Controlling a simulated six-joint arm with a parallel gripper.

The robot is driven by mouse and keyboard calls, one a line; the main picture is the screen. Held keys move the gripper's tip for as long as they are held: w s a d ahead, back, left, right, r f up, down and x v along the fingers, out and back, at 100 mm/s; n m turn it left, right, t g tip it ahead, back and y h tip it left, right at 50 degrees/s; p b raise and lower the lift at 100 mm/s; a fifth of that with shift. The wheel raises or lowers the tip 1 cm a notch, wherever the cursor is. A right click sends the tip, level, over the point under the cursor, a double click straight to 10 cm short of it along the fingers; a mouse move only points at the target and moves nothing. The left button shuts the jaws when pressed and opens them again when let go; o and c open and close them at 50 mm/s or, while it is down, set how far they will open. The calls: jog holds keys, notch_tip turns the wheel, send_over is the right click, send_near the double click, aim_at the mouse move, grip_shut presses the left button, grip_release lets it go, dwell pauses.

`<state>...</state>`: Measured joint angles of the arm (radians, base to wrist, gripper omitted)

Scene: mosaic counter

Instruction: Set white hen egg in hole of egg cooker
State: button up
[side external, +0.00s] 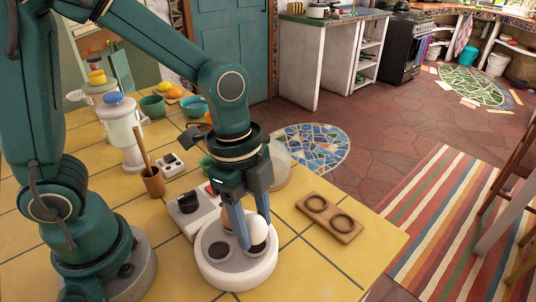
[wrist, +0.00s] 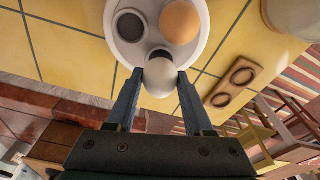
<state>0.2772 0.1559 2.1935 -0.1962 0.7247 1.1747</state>
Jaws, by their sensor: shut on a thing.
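The egg cooker (side external: 236,278) is a round white unit on the yellow tiled counter; its top also shows in the wrist view (wrist: 113,48). My gripper (side external: 254,232) is shut on the white hen egg (side external: 258,229), seen between the fingertips in the wrist view (wrist: 160,79). The egg is over the cooker's edge area, close to a dark hole (wrist: 159,51) that it partly covers in the wrist view. Whether it touches the cooker I cannot tell. A brown egg (wrist: 180,22) sits in another hole. A third hole (wrist: 130,26) is empty.
A wooden holder (side external: 330,217) with two empty round recesses lies right of the cooker. The counter's front right is clear.

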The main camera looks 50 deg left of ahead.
jog(key=shift+f, duration=0.95)
dwell(1.6)
jog(key=o, duration=1.1)
jog(key=shift+c, duration=0.2)
jog(key=shift+r, duration=0.1)
jog(key=shift+r, duration=3.45)
